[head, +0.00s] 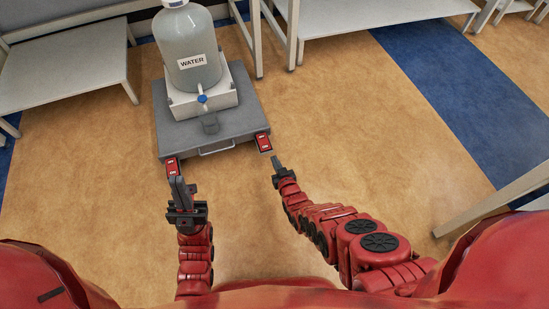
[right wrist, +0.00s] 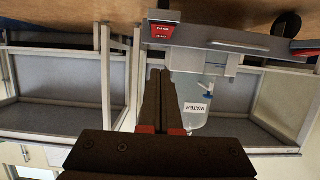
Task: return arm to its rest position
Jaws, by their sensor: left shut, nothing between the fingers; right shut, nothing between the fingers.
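My left gripper (head: 179,190) is shut and empty, pointing forward just in front of the left front corner of the grey cart. Its fingertips overlap the area near a red label there; whether they touch cannot be told. My right gripper (head: 278,168) is shut and empty, in front of the cart's right front corner and apart from it in the head view. In the right wrist view the right gripper's dark fingers (right wrist: 160,98) lie together, with nothing between them. Both arms reach forward from my body.
A grey cart (head: 232,122) bears a water dispenser (head: 192,60) with a blue tap (head: 202,98). Red labels (head: 264,142) mark its front corners. White tables stand left (head: 65,75) and behind (head: 350,18). A table edge (head: 500,198) is at right. Open floor lies at centre right.

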